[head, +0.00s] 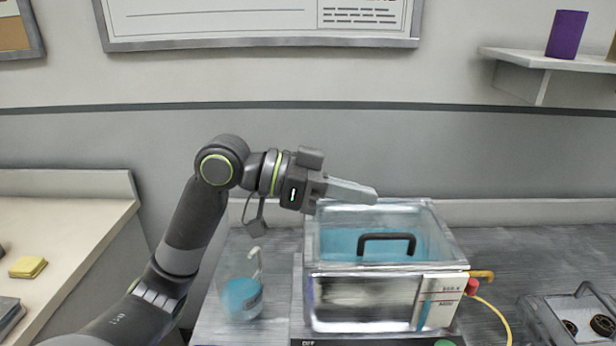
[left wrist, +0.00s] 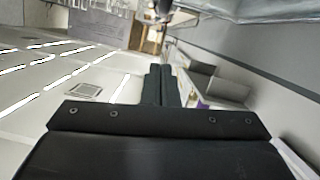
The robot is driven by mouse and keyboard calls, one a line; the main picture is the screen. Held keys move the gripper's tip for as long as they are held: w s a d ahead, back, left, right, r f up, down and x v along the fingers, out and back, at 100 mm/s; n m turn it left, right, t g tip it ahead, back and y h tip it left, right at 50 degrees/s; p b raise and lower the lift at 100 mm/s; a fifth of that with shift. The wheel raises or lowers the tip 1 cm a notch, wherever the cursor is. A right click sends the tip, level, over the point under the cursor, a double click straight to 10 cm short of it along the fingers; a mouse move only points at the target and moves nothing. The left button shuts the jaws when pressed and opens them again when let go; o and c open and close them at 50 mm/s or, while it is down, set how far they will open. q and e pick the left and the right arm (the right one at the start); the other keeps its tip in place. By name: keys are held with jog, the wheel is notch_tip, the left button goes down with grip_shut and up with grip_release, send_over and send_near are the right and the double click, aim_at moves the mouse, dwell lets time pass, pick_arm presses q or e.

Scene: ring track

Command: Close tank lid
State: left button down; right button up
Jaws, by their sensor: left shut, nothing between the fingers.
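The tank (head: 380,303) is a metal-fronted box with blue liquid inside, standing on the bench at the lower middle of the head view. A black handle (head: 387,238) shows over its top, and the clear lid (head: 340,257) that bears it looks to lie flat across the opening, though its edges are hard to make out. My left gripper (head: 374,196) is shut and empty, pointing right, above the tank's back edge. Its closed fingers also show in the left wrist view (left wrist: 160,72). My right gripper is not in view.
A beaker of blue liquid (head: 242,298) stands left of the tank. A yellow hose (head: 497,312) runs from the tank's right side. A rack with dark round parts (head: 570,318) is at the lower right. A side counter (head: 70,225) is at left, and a wall shelf (head: 545,60) at upper right.

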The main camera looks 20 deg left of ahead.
pick_arm(q)
jog(key=v, duration=0.7)
jog(key=shift+b, duration=0.45)
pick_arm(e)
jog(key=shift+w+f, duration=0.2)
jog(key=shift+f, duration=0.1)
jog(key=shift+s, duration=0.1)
pick_arm(q)
jog(key=shift+s, duration=0.1)
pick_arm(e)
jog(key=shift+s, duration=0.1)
